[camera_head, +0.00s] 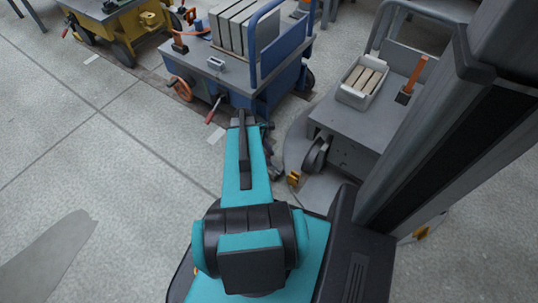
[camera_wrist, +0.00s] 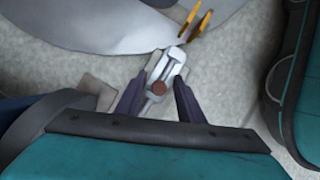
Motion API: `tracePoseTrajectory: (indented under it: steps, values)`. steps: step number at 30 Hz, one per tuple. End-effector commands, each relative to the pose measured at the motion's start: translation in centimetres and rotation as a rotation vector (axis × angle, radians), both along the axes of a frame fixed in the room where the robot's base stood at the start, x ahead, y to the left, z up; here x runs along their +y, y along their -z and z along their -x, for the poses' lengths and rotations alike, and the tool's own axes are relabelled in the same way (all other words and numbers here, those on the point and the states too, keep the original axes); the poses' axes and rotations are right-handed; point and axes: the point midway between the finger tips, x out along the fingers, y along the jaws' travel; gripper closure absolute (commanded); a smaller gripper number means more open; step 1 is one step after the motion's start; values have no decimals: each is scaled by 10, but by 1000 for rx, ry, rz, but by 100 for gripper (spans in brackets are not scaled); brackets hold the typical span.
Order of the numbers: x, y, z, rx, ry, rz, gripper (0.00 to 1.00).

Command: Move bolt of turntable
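The turntable (camera_head: 297,140) is a round grey plate on the floor at the right in the head view. Its pale curved edge (camera_wrist: 90,30) fills the upper left of the wrist view. My gripper (camera_wrist: 160,92) is open, with fingers either side of the bolt; contact is not visible. In the head view my arm mostly hides it.
A blue-railed cart (camera_head: 235,72) with grey slabs stands just beyond my arm. A yellow cart (camera_head: 125,30) stands at upper left.

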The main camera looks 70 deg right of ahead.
Motion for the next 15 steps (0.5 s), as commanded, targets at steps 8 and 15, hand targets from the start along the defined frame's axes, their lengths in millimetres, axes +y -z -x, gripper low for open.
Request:
tracePoseTrajectory:
  steps: [8, 15]
  values:
    - [0, 0, 0, 0, 0, 0, 92]
    - [0, 0, 0, 0, 0, -1, 100]
